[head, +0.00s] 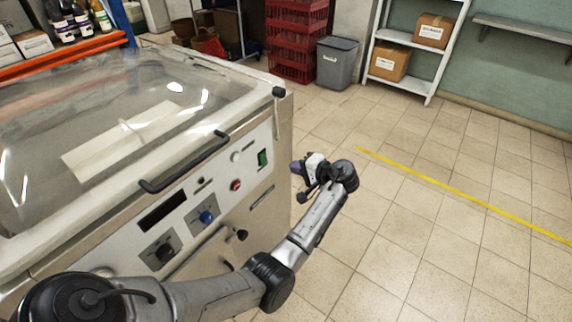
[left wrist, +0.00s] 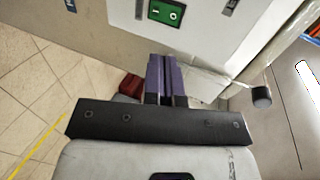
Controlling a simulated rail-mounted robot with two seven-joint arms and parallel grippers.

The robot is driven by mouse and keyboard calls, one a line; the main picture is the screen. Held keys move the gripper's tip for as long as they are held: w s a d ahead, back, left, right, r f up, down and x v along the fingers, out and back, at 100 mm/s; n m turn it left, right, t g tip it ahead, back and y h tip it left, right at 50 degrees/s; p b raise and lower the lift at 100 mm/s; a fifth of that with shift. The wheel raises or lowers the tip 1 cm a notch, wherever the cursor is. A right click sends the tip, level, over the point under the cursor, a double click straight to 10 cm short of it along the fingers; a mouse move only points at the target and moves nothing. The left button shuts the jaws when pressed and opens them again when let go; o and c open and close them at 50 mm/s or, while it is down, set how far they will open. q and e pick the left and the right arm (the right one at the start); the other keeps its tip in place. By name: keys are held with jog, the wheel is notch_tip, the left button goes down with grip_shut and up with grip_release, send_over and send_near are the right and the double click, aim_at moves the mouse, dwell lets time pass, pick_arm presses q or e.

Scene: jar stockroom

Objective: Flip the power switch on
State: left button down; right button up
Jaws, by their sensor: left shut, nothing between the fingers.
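The power switch is a green rocker (head: 263,158) at the right end of the machine's front panel (head: 232,205). In the left wrist view the green switch (left wrist: 166,13) shows white marks near the top edge. I cannot tell which way it is set. My left gripper (head: 297,168) is in front of the panel, to the right of the switch in the head view. In the left wrist view its purple fingers (left wrist: 166,78) are closed together, empty, and appear below the switch with a gap between. My right gripper is not in view.
The machine has a clear lid (head: 120,115) with a black handle (head: 185,165). Its panel also carries a red button (head: 236,185), a blue knob (head: 206,216) and a black knob (head: 162,252). A grey bin (head: 337,63) stands behind. The tiled floor at right is clear.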

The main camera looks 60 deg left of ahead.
pick_arm(q)
jog(key=shift+v, duration=1)
jog(key=shift+a, duration=0.1)
jog(key=shift+d+f+h+b, duration=0.2)
jog(key=shift+f+h+b, duration=0.35)
jog(key=shift+b, duration=0.5)
jog(key=b, duration=0.1)
send_near(263, 158)
jog(key=s+a+f, duration=0.1)
jog(key=a+f, duration=0.3)
jog(key=f, duration=0.1)
jog(key=shift+r+x, duration=0.2)
jog(key=shift+x, duration=0.85)
jog(key=shift+a, duration=0.1)
